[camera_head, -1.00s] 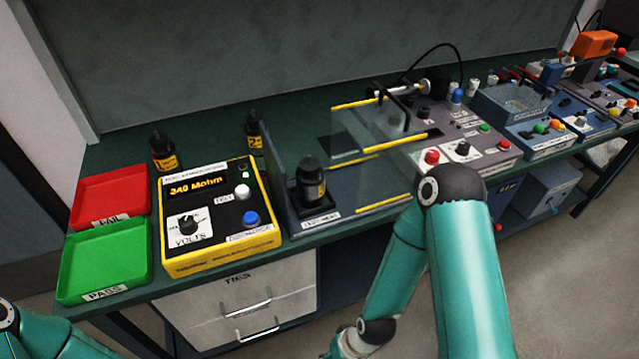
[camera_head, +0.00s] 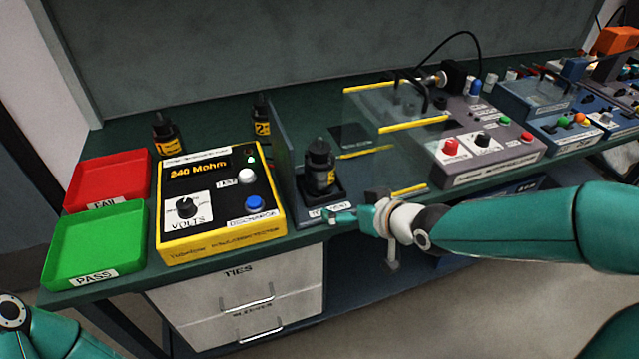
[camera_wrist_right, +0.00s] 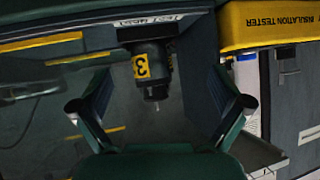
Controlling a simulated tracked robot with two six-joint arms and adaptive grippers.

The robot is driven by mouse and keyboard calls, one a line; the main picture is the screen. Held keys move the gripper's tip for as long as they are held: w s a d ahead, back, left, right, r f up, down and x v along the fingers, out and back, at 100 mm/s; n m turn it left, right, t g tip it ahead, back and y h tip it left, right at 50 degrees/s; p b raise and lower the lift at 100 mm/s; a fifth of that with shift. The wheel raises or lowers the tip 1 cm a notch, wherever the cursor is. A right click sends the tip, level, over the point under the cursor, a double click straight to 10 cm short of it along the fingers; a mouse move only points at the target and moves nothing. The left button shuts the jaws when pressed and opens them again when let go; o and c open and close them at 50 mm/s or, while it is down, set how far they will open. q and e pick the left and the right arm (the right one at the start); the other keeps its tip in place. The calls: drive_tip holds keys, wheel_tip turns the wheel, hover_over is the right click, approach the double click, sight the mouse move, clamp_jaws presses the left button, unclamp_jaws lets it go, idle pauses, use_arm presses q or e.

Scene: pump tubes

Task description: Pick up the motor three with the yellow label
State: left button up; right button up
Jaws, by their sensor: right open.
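Motor three (camera_head: 319,167), black with a yellow label, stands upright in the test nest (camera_head: 310,213) right of the yellow tester. In the right wrist view the motor (camera_wrist_right: 152,70) appears upside down, its label reading 3, between the spread fingers. My right gripper (camera_head: 340,216) is at the front edge of the nest, in front of and below the motor. In the right wrist view my right gripper (camera_wrist_right: 160,105) is open and empty, and I see no contact with the motor. My left arm shows only at the lower left corner; its gripper is out of view.
Two other motors (camera_head: 165,135) (camera_head: 262,118) stand behind the insulation tester (camera_head: 215,245). Red FAIL (camera_head: 108,203) and green PASS (camera_head: 50,262) trays are at left. A clear guard with yellow edges (camera_head: 415,124) is right of the nest. Drawers (camera_head: 240,285) are below.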

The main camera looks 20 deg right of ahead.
drive_tip(key=t+b, duration=0.1)
drive_tip(key=t, duration=0.1)
approach(326, 161)
drive_tip(key=s+r, duration=0.1)
drive_tip(key=s, duration=0.3)
drive_tip(key=shift+n, duration=0.4)
drive_tip(key=x, duration=0.7)
drive_tip(key=r+x, duration=0.1)
drive_tip(key=x, duration=0.3)
drive_tip(key=shift+w+d+f, duration=0.15)
drive_tip(key=shift+w+d, duration=0.15)
drive_tip(key=shift+w, duration=0.15)
drive_tip(key=shift+p+x, duration=0.7)
drive_tip(key=shift+x, duration=1.95)
use_arm(q)
drive_tip(key=shift+f, duration=0.25)
use_arm(e)
drive_tip(key=shift+s, duration=0.1)
drive_tip(key=c, duration=1.9)
drive_tip(key=shift+o, duration=0.2)
drive_tip(key=shift+d+r, duration=0.1)
drive_tip(key=shift+r, duration=0.2)
